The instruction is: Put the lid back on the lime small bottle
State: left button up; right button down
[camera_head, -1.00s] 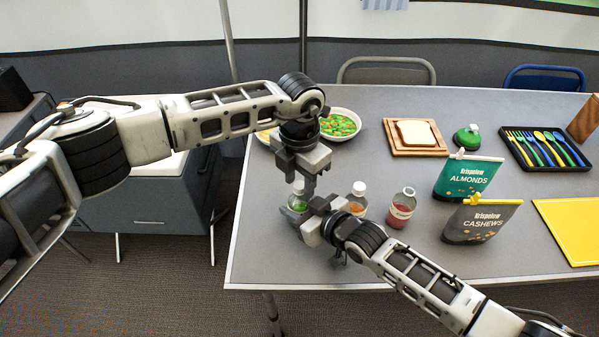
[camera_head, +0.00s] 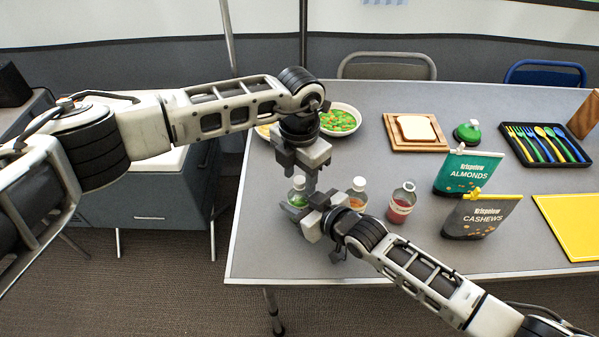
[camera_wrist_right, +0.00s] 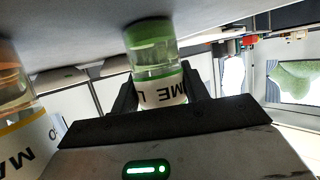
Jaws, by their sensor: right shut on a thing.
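The lime small bottle (camera_head: 297,198), with green contents, stands near the front left of the table. My right gripper (camera_head: 314,207) is shut on it. In the right wrist view the bottle (camera_wrist_right: 152,50) sits between the fingers at its label, with upside-down lettering. The lid cannot be made out clearly.
An orange bottle (camera_head: 357,190) stands close to the right gripper, and a red bottle (camera_head: 401,204) is further right. Almonds (camera_head: 468,172) and cashews (camera_head: 481,216) bags stand beyond. A bowl (camera_head: 340,121) and bread board (camera_head: 416,140) are behind. The table's front edge is close.

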pick_arm(q)
notch_tip(320, 180, up, 12)
dwell(0.5)
pick_arm(e)
jog(key=c, duration=0.7)
grip_release()
jog(key=shift+o, duration=0.2)
pick_arm(q)
jog(key=shift+r+p, duration=0.55)
jog(key=shift+p, duration=0.05)
pick_arm(e)
jog(key=v, duration=1.6)
jog(key=shift+a+r, duration=0.1)
